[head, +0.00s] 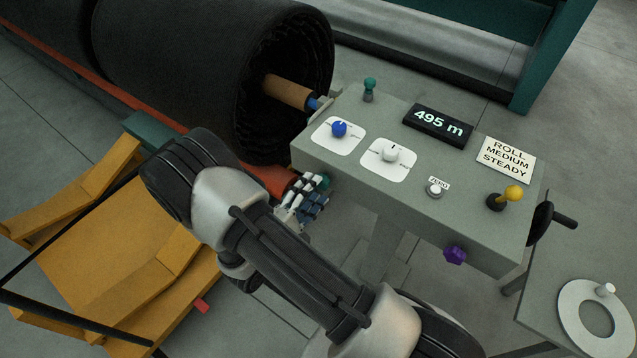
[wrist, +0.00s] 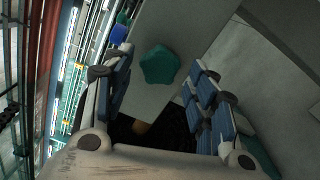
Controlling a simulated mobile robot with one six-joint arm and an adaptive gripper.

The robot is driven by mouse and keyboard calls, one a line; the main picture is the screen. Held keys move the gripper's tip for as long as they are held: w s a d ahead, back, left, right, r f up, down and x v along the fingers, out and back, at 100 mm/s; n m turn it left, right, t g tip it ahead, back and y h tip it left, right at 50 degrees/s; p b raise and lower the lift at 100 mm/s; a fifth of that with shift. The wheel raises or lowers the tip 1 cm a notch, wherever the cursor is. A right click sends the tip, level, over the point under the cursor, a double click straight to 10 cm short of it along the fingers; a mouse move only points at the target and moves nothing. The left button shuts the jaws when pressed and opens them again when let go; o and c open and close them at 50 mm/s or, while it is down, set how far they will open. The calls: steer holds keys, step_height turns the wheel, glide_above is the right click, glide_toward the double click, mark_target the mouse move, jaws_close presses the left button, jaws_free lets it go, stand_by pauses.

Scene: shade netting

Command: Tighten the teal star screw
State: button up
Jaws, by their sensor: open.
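The teal star screw (wrist: 160,66) shows in the wrist view as a rounded star-shaped knob on the grey panel face. In the head view only a small teal part of it (head: 323,179) shows beside my fingers, at the lower left of the console. My gripper (head: 310,193) is open, with its blue-grey fingers pointing at that face. In the wrist view one finger is left of the star and the other is right of it. The star appears between and just beyond the fingertips; I cannot tell whether they touch it.
The grey console (head: 320,158) carries a blue knob (head: 339,129), a white dial (head: 391,154), a teal-topped lever (head: 369,86), a white button (head: 434,188) and a yellow-topped lever (head: 507,197). A purple star knob (head: 455,255) is on its front. A black roll (head: 200,70) stands behind left.

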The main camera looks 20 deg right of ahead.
steer(key=n, duration=0.3)
steer(key=shift+n, duration=0.4)
steer(key=x, duration=0.2)
steer(key=shift+w+d, duration=0.2)
steer(key=shift+d, duration=0.1)
steer(key=shift+c, duration=0.2)
jaws_close()
stand_by(0.4)
steer(key=shift+f+m, duration=0.1)
steer(key=shift+m, duration=0.2)
